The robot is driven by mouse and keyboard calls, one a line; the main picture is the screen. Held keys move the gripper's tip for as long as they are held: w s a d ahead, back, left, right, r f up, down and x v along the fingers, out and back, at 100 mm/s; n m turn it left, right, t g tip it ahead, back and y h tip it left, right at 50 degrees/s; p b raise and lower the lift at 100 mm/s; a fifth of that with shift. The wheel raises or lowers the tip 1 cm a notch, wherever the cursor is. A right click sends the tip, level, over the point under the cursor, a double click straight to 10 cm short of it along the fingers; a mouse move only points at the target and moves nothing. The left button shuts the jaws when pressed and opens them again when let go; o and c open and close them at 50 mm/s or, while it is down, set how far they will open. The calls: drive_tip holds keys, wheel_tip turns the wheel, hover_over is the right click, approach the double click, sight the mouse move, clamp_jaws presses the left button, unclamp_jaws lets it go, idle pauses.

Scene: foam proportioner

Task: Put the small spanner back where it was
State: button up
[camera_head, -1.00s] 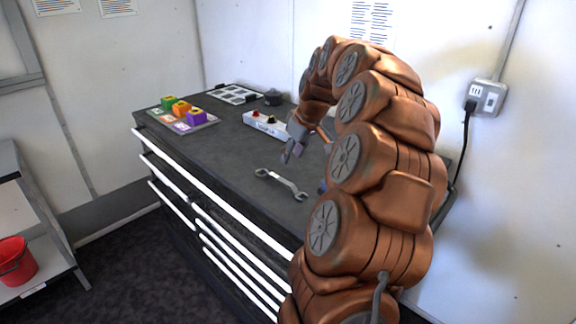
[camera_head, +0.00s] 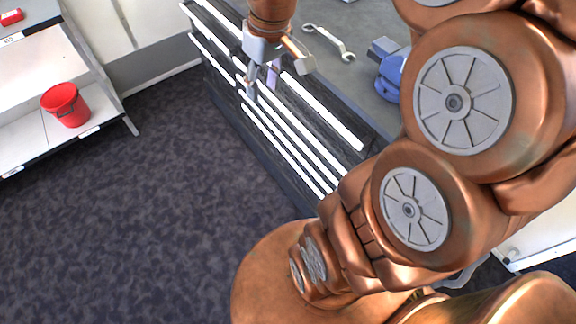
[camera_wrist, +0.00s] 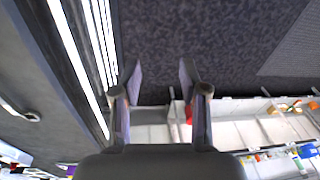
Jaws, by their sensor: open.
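The spanner (camera_head: 329,42) is a silver double-ended wrench lying flat on the dark grey top of the drawer cabinet (camera_head: 343,83). Part of it also shows at the left edge of the wrist view (camera_wrist: 19,111). My gripper (camera_head: 263,82) is in front of the cabinet's drawer side, left of the spanner and apart from it. It points downward. In the wrist view its two fingers (camera_wrist: 161,78) are spread with nothing between them. No second spanner shows in the current views.
White drawer handles (camera_head: 292,143) run along the cabinet front close to my gripper. A blue vise-like object (camera_head: 391,78) stands on the top, right of the spanner. A red bucket (camera_head: 66,105) sits on a low shelf at left. The carpet floor between is clear.

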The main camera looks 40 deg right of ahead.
drive_tip(key=s+a+f+g, duration=0.1)
drive_tip(key=s+a+f, duration=0.2)
drive_tip(key=s, duration=0.5)
drive_tip(key=s+a+f+m+g+h, duration=0.1)
drive_tip(key=s+a+f, duration=0.2)
drive_tip(key=s, duration=0.6)
drive_tip(key=shift+s+a+f+g, duration=0.3)
drive_tip(key=shift+a+f+g, duration=0.1)
drive_tip(key=shift+a, duration=0.25)
drive_tip(key=shift+r, duration=0.1)
drive_tip(key=shift+r+p, duration=0.9)
drive_tip(key=shift+p, duration=0.1)
